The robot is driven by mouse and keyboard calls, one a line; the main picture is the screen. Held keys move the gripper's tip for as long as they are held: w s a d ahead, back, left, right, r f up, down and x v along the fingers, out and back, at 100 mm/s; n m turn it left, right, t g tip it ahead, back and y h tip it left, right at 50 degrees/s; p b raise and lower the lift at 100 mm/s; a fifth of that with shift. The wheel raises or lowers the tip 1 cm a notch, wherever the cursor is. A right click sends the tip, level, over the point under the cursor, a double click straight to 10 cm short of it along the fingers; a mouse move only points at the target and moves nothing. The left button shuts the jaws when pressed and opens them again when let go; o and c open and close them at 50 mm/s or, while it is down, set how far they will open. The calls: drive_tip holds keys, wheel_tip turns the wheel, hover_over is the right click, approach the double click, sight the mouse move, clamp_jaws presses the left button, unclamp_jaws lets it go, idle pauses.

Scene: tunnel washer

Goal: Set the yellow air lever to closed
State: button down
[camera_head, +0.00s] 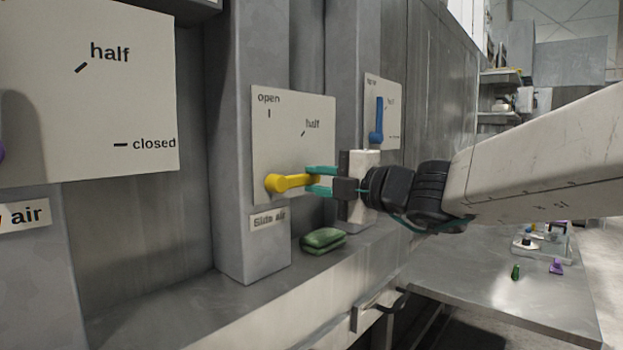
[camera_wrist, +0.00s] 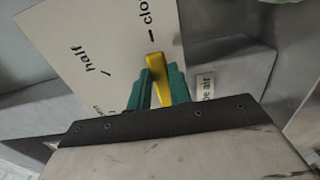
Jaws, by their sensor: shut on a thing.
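The yellow air lever (camera_head: 288,182) is on the panel (camera_head: 292,108) marked open and half, above a "Side air" label (camera_head: 268,220). It lies about level, its arm pointing right from the pivot. My gripper (camera_head: 320,181) comes from the right, its teal fingers shut on the lever's outer part, one above and one below. In the wrist view, the lever (camera_wrist: 158,80) shows between the fingers (camera_wrist: 159,88). Its tip points toward the dash beside the partly cut-off word "clo…". That mark is hidden by my gripper in the head view.
A blue lever (camera_head: 377,118) stands upright on a panel behind my gripper. A larger panel (camera_head: 90,95) with half and closed marks is at the left. A green folded cloth (camera_head: 323,240) lies on the ledge below. A table (camera_head: 500,290) with small items is at the right.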

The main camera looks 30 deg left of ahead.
drive_tip(key=shift+w+d, duration=0.15)
drive_tip(key=shift+w, duration=0.1)
drive_tip(key=c, duration=1.3)
unclamp_jaws()
drive_tip(key=shift+w+d, duration=0.1)
drive_tip(key=shift+s, duration=0.2)
drive_tip(key=shift+a, duration=0.2)
drive_tip(key=d, duration=0.5)
drive_tip(key=s+d, duration=0.1)
drive_tip(key=d, duration=0.1)
drive_tip(key=shift+d, duration=0.4)
